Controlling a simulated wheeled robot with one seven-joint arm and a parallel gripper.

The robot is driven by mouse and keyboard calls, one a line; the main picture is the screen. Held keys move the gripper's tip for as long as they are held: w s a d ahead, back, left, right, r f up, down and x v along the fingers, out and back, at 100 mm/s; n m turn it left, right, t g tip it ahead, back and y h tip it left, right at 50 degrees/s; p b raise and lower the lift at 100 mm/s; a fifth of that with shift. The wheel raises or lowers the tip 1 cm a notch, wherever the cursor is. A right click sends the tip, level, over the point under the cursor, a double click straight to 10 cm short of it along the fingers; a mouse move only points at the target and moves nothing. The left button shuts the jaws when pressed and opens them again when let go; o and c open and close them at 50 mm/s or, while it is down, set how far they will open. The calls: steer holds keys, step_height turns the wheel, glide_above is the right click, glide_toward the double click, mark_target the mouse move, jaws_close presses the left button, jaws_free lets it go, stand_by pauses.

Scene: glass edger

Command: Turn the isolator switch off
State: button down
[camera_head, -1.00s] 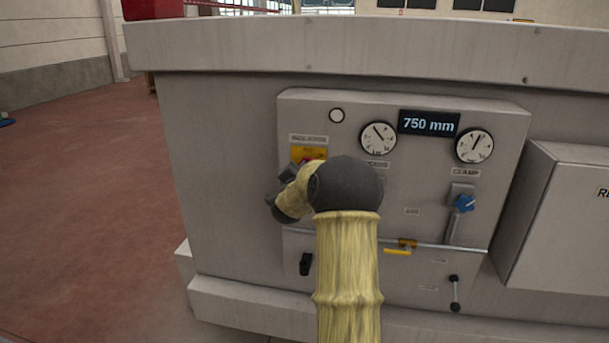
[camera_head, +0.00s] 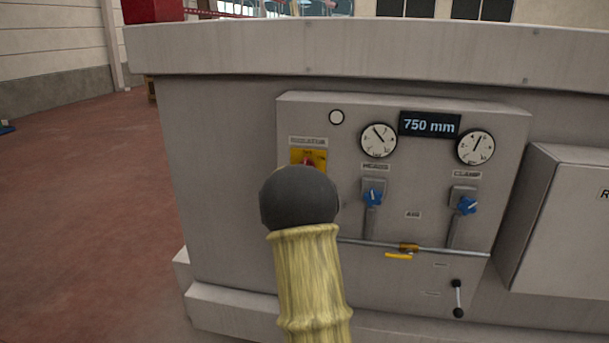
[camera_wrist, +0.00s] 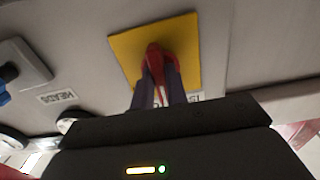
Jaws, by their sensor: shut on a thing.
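The isolator switch has a red handle on a yellow plate (camera_head: 319,155), at the upper left of the grey control panel. In the wrist view, its red handle (camera_wrist: 158,62) stands out from the yellow plate (camera_wrist: 180,35). My gripper (camera_wrist: 162,80) is at the handle, with its two dark fingers on either side and shut on it. In the head view, my arm hides the gripper and the lower part of the switch. I cannot tell the handle's exact turn angle from these frames.
Right of the switch are the blue heads valve (camera_head: 373,196) and the blue clamp valve (camera_head: 466,205), with gauges above. A yellow lever (camera_head: 398,256) sits on a pipe below. A grey box (camera_head: 565,230) juts out at the right.

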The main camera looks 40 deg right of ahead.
stand_by(0.3)
steer(key=c, duration=1.4)
jaws_free()
steer(key=b+v, duration=0.5)
steer(key=v, duration=1.2)
steer(key=shift+s, duration=0.25)
steer(key=shift+a, duration=0.15)
